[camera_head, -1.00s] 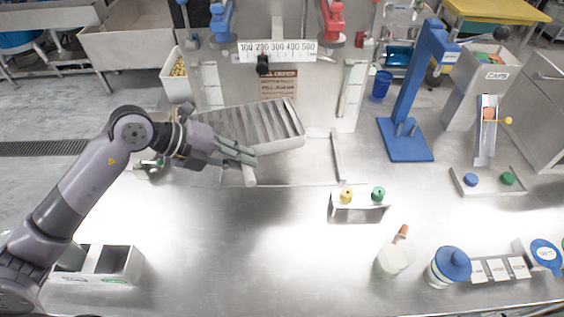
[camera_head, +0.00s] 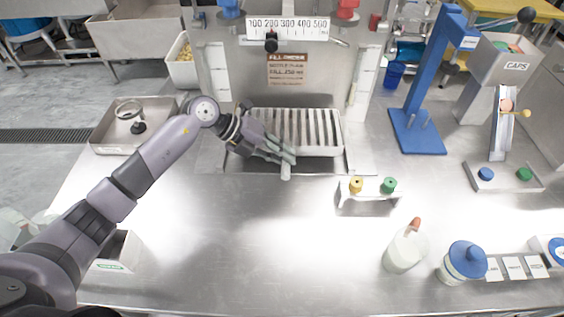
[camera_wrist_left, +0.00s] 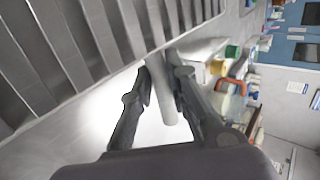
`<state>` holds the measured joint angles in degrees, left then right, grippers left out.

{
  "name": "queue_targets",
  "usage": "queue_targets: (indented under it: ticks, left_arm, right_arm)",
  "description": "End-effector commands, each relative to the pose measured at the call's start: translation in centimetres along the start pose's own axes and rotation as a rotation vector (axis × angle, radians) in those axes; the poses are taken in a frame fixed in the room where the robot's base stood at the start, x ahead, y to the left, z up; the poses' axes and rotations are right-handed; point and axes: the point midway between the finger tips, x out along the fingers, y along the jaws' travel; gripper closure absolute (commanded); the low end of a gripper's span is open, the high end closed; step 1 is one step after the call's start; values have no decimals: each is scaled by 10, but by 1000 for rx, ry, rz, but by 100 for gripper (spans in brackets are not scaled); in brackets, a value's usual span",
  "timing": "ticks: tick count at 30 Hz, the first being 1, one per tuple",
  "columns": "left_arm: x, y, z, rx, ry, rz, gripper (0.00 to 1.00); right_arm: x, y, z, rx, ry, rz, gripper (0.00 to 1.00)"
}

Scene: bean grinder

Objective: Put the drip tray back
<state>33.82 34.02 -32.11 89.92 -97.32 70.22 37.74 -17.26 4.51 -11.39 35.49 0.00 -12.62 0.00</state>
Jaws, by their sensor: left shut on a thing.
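The drip tray (camera_head: 338,150) is a grey metal tray with a slatted top. It lies nearly level at the foot of the filling station (camera_head: 290,72), between its uprights. My left gripper (camera_head: 285,160) is shut on the handle at the tray's front side. In the left wrist view the slats of the drip tray (camera_wrist_left: 75,45) fill the upper left, and the handle runs between the fingers of the gripper (camera_wrist_left: 165,88). I cannot tell whether the tray's underside touches the station's base (camera_head: 212,160). My right gripper is out of view.
A small stand with yellow and green knobs (camera_head: 370,198) is right of the gripper. A white bottle (camera_head: 403,252) and a blue-lidded jar (camera_head: 464,263) stand at the front right. A metal tray (camera_head: 108,146) lies at the left. The middle of the table is clear.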

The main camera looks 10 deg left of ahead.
Motion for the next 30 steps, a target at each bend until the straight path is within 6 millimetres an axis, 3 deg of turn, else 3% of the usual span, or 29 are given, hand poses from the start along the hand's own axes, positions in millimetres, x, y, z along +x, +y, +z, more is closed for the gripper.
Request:
queue_targets:
  ticks: [9,19,20,21,24,30]
  left_arm:
    - [23,26,0,0,-1,-3,100]
    - [26,30,0,2,-2,-2,100]
    - [26,31,0,0,0,0,84]
    - [26,30,0,0,0,0,81]
    - [26,30,0,0,0,0,76]
    - [26,30,0,0,0,0,76]
  right_arm:
    - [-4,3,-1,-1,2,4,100]
    - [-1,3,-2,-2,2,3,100]
    - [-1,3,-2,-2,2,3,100]
    - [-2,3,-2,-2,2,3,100]
    - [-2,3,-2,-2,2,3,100]
    - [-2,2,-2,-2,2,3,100]
